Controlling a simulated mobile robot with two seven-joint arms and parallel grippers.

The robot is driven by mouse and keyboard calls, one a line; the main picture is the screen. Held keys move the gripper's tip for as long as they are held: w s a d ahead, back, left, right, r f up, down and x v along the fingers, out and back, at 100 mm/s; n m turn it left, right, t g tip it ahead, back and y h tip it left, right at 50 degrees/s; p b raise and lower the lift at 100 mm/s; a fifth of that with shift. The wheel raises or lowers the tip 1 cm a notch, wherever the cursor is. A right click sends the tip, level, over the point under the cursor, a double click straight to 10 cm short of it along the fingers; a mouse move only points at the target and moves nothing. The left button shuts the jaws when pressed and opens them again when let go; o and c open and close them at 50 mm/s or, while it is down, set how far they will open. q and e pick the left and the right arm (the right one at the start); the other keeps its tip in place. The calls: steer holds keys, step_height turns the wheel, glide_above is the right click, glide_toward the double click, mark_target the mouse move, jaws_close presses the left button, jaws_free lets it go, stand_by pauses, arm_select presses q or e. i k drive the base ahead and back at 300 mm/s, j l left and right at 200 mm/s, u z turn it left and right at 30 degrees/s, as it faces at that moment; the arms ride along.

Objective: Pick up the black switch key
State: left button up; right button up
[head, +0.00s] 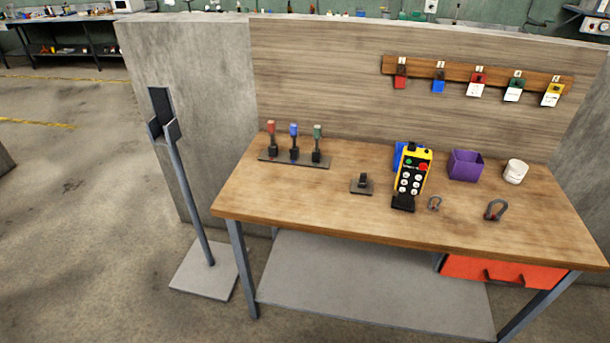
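A small black piece (363,180) stands upright on a small dark plate (361,188) near the middle of the wooden workbench. It may be the black switch key, but it is too small to tell for sure. A yellow remote control (412,170) with several white buttons, a red button and a green one leans upright in a black stand (403,203) to its right. Neither of my grippers is in view.
The workbench (320,205) also carries a rack (292,160) with red, blue and green-topped pieces, a purple box (465,166), a white cup (515,171) and two shackles (496,209). Tags hang on a wall board (451,72). A grey post (188,190) stands left of the bench.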

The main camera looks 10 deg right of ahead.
mark_target(363, 177)
steer(key=l+u, duration=0.85)
steer(key=u, duration=0.2)
steer(key=k+l+u, duration=0.15)
steer(key=l, duration=0.2)
steer(key=k+l+u, duration=0.1)
steer(key=l, duration=0.2)
steer(key=k+l+u, duration=0.15)
steer(key=l, duration=0.2)
